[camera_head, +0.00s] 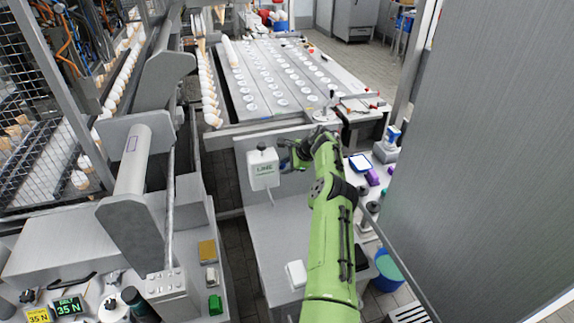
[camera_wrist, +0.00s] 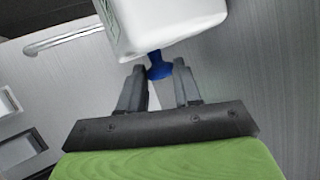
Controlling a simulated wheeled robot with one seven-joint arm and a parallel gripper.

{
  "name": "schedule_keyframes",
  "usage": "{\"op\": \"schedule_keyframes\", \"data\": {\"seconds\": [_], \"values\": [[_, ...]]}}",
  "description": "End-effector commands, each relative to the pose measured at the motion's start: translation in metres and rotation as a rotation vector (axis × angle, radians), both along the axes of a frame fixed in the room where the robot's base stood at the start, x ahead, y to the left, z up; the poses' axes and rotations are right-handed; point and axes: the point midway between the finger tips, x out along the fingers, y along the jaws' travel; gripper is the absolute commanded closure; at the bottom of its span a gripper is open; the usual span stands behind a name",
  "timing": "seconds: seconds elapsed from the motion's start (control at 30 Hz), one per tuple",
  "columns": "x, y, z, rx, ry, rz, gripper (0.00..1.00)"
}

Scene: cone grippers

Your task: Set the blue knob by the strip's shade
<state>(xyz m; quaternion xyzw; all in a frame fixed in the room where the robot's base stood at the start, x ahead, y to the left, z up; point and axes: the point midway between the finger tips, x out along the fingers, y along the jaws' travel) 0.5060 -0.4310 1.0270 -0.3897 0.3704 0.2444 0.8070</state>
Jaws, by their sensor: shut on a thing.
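A white box (camera_head: 263,170) with green lettering that looks like "LINE" is mounted at the upright grey panel. Its underside and side fill the top of the wrist view (camera_wrist: 165,25). The blue knob (camera_wrist: 158,66) sticks out from the box, between my fingertips. My gripper (camera_wrist: 159,70) is shut on the knob, with one finger on either side of it. In the head view my gripper (camera_head: 287,160) is at the right side of the box, and the knob is too small to make out clearly. I cannot make out the strip for certain in either view.
A long table (camera_head: 290,80) with rows of white discs stands behind the panel. Purple items (camera_head: 372,177) and a blue-rimmed white tray (camera_head: 360,162) lie right of my arm. A large grey panel (camera_head: 490,160) closes off the right. Machinery and a rack stand at left.

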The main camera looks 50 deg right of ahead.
Motion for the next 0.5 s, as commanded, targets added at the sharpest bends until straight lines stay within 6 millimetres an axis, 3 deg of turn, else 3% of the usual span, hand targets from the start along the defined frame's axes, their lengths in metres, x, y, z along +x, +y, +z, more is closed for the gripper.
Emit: {"op": "schedule_keyframes", "data": {"seconds": [0.37, 0.4, 0.5], "values": [[-0.0001, 0.0005, -0.0007, 0.002, 0.003, 0.002, 0.97], [-0.0001, 0.0005, -0.0007, 0.002, 0.003, 0.002, 0.62], [-0.0001, 0.0004, -0.0007, 0.001, 0.002, 0.001, 0.47]]}}
